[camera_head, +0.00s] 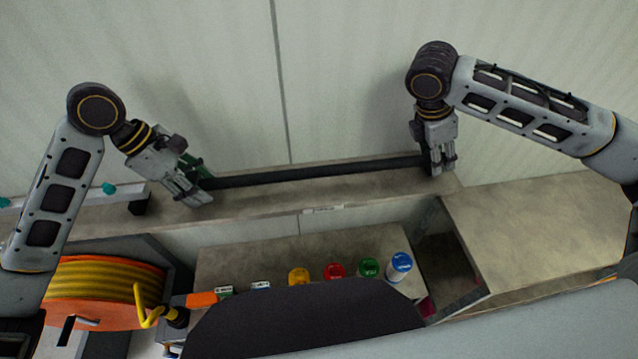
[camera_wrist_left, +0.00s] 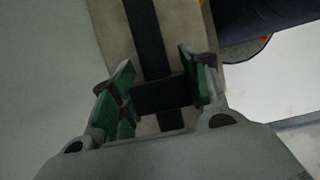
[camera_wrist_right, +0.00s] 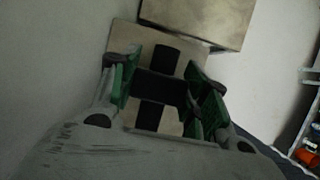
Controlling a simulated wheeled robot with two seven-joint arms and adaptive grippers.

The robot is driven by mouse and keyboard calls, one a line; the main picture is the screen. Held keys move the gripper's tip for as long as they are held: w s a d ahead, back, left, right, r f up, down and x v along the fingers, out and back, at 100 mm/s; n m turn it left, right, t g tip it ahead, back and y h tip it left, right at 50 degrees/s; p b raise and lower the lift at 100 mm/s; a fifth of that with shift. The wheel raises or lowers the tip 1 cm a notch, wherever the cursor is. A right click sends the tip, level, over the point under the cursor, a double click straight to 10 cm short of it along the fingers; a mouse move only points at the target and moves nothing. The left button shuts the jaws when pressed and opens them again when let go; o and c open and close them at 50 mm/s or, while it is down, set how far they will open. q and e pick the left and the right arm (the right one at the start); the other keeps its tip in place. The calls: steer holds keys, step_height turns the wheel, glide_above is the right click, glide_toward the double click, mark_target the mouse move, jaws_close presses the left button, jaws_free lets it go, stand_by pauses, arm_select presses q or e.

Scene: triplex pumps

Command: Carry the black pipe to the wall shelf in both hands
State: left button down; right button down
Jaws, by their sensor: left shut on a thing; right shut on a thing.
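The long black pipe (camera_head: 310,173) lies level along the narrow wall shelf (camera_head: 300,198); I cannot tell whether it touches the shelf or hovers just over it. My left gripper (camera_head: 194,192) is shut on the pipe near its left end. In the left wrist view the pipe (camera_wrist_left: 150,40) passes between the green-padded fingers (camera_wrist_left: 158,85). My right gripper (camera_head: 438,165) is shut on the pipe near its right end. In the right wrist view the pipe (camera_wrist_right: 148,116) lies between the fingers (camera_wrist_right: 163,85). The pipe's parts inside both grippers are partly hidden.
Below the shelf a recessed surface holds yellow, red (camera_head: 335,271), green and blue-topped containers. An orange-yellow hose reel (camera_head: 105,290) stands at lower left. A raised box-like ledge (camera_head: 540,235) is at right. A pale bar with teal knobs (camera_head: 108,188) lies left. The wall rises directly behind.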

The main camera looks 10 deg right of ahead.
arm_select(q)
steer(key=shift+f+b, duration=0.3)
steer(key=shift+f, duration=0.05)
arm_select(e)
steer(key=shift+f, duration=0.35)
arm_select(q)
steer(key=c, duration=0.7)
jaws_free()
steer(key=shift+c, duration=0.2)
arm_select(e)
steer(key=c, duration=0.7)
jaws_free()
steer(key=shift+c, duration=0.2)
arm_select(q)
steer(key=shift+r, duration=0.1)
steer(key=shift+v, duration=5.85)
arm_select(e)
steer(key=shift+r, duration=0.15)
steer(key=v, duration=1.1)
steer(key=shift+a+r, duration=0.2)
